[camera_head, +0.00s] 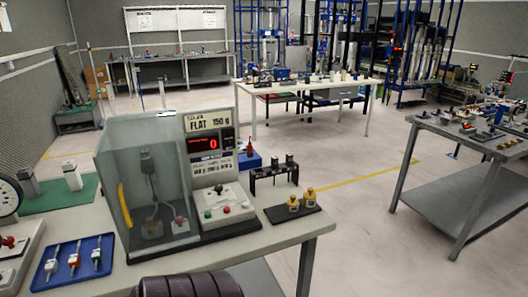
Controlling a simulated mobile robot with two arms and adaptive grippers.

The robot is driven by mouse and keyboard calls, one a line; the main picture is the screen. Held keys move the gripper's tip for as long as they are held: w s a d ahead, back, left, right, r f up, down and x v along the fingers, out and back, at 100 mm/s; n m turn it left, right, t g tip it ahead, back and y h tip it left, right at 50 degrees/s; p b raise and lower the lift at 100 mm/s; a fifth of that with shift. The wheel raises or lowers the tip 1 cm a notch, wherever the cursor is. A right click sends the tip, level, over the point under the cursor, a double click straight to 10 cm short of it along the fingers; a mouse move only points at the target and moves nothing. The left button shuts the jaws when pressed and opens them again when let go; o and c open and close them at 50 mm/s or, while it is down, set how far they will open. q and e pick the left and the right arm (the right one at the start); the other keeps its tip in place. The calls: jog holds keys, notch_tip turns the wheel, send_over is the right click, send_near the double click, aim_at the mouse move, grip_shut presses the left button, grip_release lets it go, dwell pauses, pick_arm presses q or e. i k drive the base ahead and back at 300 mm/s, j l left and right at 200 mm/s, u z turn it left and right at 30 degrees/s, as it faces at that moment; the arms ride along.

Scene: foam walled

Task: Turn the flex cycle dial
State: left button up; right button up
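A bench-top tester with a clear box (148,175) stands on the near table. Its upright panel (209,145) carries a label that seems to read "FLAT 150" and a red digital display showing 0. In front of the panel is a sloped light control box (222,203) with a small dark knob (219,188), a red button (226,209) and a green button (208,214). The knob may be the flex cycle dial; its marking is too small to read. A yellow handle (125,205) is on the clear box, which appears closed. Neither gripper is in view.
A blue tray (75,238) with several small tools lies left of the tester. A round gauge (7,197) is at the left edge. Open floor (350,215) lies right of the table.

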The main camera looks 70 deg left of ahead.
aim_at(219, 189)
jog(key=i+j+u, duration=0.1)
jog(key=u, duration=0.3)
jog(key=i+u, duration=0.2)
jog(key=u, duration=0.2)
jog(key=i+u, duration=0.15)
jog(key=u, duration=1.55)
